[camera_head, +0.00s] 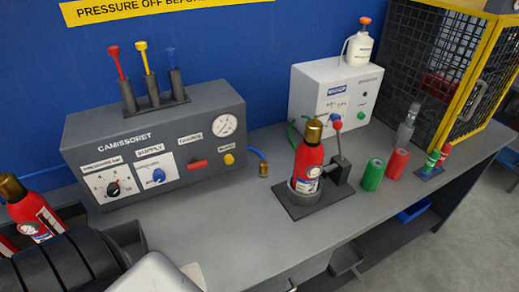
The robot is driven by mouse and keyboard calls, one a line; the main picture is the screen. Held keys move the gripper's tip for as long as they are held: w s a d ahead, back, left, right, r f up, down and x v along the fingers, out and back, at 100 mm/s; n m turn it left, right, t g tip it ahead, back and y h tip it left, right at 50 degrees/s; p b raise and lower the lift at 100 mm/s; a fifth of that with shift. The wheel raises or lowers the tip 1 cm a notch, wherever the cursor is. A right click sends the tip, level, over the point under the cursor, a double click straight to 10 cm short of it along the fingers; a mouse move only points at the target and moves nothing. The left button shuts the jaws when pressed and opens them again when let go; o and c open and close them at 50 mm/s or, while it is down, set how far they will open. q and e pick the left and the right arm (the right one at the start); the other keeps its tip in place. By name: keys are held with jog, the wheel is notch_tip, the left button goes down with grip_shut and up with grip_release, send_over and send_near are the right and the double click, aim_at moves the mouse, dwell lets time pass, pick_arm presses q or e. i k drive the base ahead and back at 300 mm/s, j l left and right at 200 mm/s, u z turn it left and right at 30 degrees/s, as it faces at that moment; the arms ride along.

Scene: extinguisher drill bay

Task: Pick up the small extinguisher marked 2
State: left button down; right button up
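A small red extinguisher (309,158) with a gold top stands upright in a dark holder (300,207) with a lever, at the middle of the bench. A second red extinguisher (33,213) with a gold top is at the left edge, tilted in the picture and partly hidden by a black ribbed part. A sliver of another red thing (5,247) shows beside it. I cannot read a number on any of them, so I cannot tell which is marked 2. No gripper fingers show in this view.
A grey control box (155,140) with knobs and a gauge stands behind on the left. A white box (333,95) carries a white bottle (358,47). Green (372,176) and red (397,163) cylinders stand right of the holder. A yellow-framed mesh cage (440,65) is at far right. The front middle bench is clear.

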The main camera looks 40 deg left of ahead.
aim_at(307, 169)
jog(key=u, duration=0.75)
jog(key=i+l, duration=0.15)
jog(key=l, duration=0.25)
jog(key=u, duration=0.05)
